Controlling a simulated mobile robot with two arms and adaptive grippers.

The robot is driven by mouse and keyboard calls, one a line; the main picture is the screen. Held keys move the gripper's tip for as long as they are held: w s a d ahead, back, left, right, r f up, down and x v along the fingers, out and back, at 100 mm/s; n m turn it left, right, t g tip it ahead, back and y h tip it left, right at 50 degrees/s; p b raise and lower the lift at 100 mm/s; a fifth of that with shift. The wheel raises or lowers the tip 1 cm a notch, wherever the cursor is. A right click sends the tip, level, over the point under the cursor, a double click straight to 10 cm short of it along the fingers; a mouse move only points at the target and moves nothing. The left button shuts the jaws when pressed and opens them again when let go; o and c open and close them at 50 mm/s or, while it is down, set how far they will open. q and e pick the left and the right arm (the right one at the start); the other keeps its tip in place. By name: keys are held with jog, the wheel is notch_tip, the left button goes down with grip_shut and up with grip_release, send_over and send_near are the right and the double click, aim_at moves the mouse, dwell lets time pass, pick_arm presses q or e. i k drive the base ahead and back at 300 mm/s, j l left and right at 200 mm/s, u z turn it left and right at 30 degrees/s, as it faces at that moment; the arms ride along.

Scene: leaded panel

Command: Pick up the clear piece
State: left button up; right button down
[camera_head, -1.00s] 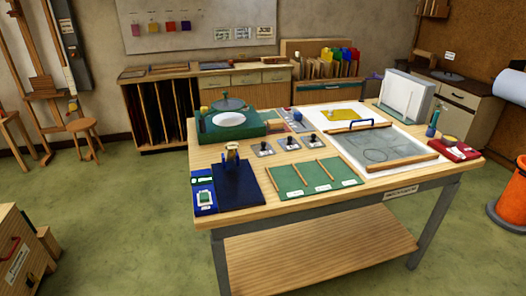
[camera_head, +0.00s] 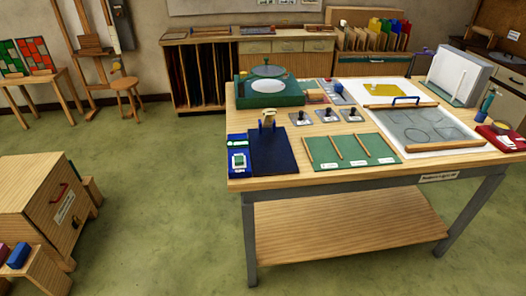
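I cannot single out the clear piece with certainty. A grey, glassy sheet (camera_head: 425,127) with faint curved outlines lies on the right of the wooden worktable (camera_head: 265,177), between two wooden bars. A green mat (camera_head: 380,157) with thin wooden strips and small white labels lies near the front edge. A round white disc (camera_head: 268,86) sits on a green box (camera_head: 278,100) at the table's back left. Neither of my grippers shows in this view.
A dark blue board (camera_head: 278,152) lies at the table's left front. Small dark-knobbed devices (camera_head: 326,116) stand mid-table. A white upright rack (camera_head: 456,75) is at the back right. A wooden cabinet (camera_head: 45,205) stands at left. Green floor (camera_head: 160,180) between them is clear.

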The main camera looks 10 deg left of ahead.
aim_at(301, 118)
jog(key=i+l+u, duration=0.1)
jog(key=l, duration=0.25)
jog(key=i+l+u, duration=0.1)
jog(key=i+l, duration=0.2)
jog(key=i+l+u, duration=0.1)
jog(key=l, duration=0.35)
jog(key=i+l, duration=0.25)
jog(key=l+u, duration=0.05)
jog(key=l, duration=0.05)
